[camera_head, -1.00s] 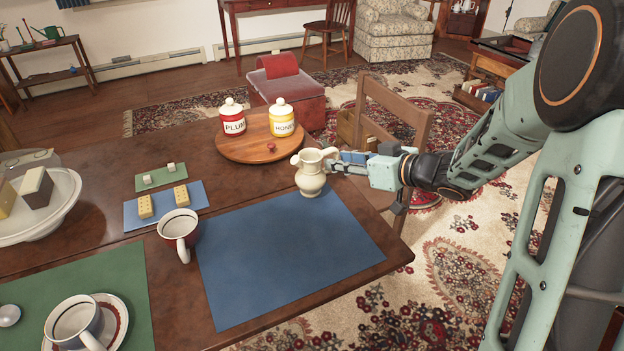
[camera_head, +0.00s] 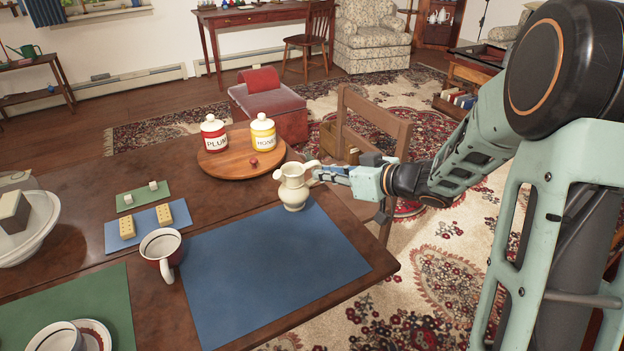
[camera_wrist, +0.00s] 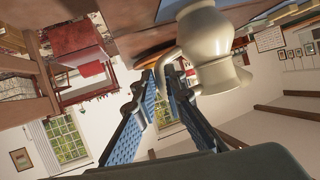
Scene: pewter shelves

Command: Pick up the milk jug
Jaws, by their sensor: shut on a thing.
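The milk jug (camera_head: 294,188) is cream-coloured with a spout and a side handle. In the head view it is upright at the back right of the table, at the far edge of the blue mat (camera_head: 270,265). My gripper (camera_head: 318,174) comes from the right and is shut on the jug's handle. In the wrist view the jug (camera_wrist: 218,70) is at the upper right, and my gripper's blue pads (camera_wrist: 163,75) are around its handle. I cannot tell whether the jug's base touches the table.
A round wooden board (camera_head: 225,164) with a red PLUM jar (camera_head: 214,134) and a yellow HONEY jar (camera_head: 263,133) is behind the jug. A white-and-red cup (camera_head: 161,249) stands left of the blue mat. A wooden chair (camera_head: 375,125) stands close behind my gripper. The blue mat is bare.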

